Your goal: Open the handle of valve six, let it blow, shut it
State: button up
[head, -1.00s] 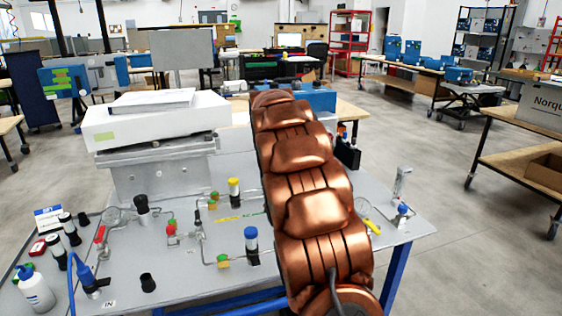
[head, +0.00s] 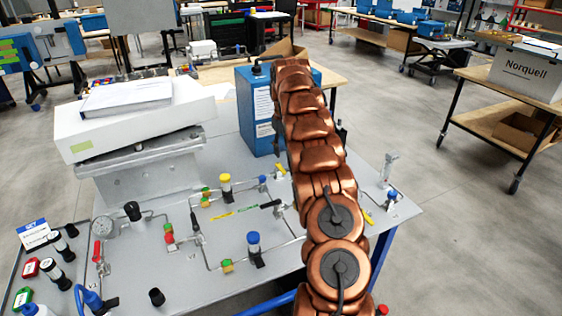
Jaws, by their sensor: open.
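A grey panel (head: 190,280) carries thin metal tubing with several small valves. A red handle (head: 97,252) stands at its left near a round gauge (head: 103,226). A yellow handle (head: 281,168) is just left of my copper arm, and another yellow handle (head: 366,216) is just right of it. A black handle (head: 270,204) lies near the middle. No valve number is readable, so I cannot tell which is valve six. My arm rises across the panel and covers part of its right side. My gripper does not show; it is beyond or behind the arm.
A white box (head: 135,125) sits on a grey stand at the left. Capped cylinders, yellow (head: 225,186) and blue (head: 253,246), stand up from the panel. Open floor lies right of the table.

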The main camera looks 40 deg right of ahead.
aim_at(283, 170)
jog(key=shift+a+f, duration=0.2)
jog(key=shift+f, duration=0.55)
jog(key=shift+w+f+p, duration=0.1)
jog(key=shift+f+p, duration=0.8)
jog(key=shift+f, duration=2.05)
grip_shut()
